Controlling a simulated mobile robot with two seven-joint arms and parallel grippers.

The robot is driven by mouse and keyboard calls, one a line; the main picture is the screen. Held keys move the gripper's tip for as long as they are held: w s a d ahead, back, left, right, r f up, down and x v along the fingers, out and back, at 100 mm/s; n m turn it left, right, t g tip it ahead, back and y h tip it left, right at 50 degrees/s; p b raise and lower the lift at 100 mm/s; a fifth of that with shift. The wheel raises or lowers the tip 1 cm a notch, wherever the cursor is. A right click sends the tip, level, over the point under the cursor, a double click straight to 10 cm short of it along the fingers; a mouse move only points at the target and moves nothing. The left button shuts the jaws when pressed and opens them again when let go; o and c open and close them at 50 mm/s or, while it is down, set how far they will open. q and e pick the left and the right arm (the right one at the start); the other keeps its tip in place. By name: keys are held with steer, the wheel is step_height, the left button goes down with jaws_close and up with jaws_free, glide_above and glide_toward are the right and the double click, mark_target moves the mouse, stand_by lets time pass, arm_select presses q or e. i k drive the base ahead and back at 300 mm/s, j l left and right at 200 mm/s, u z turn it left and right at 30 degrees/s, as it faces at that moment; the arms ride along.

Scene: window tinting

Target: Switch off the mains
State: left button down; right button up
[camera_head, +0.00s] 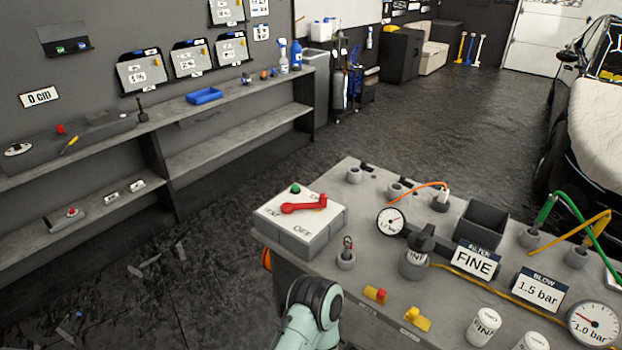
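A light grey box (328,217) with a red lever (303,204) on its sloping top stands at the near left corner of the workbench (375,275). A green button or lamp (295,189) sits behind the lever. "OFF" is printed near the front edge; other lettering is too small or partly covered to read surely. A teal and black part of my arm shows at the bottom centre, in front of the bench and apart from the box. Neither gripper is in view.
A gauge (391,221), a FINE sign (475,262), a dark open bin (480,225) and hoses crowd the bench right of the box. Red and yellow pieces (376,294) lie near its front edge.

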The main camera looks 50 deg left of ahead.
mark_target(286, 207)
steer(key=k+j, duration=0.1)
steer(key=j, duration=1.35)
steer(key=k+j, duration=0.15)
steer(key=j, duration=0.6)
steer(key=k+j, duration=0.1)
steer(key=j, duration=0.6)
steer(key=i+z, duration=0.05)
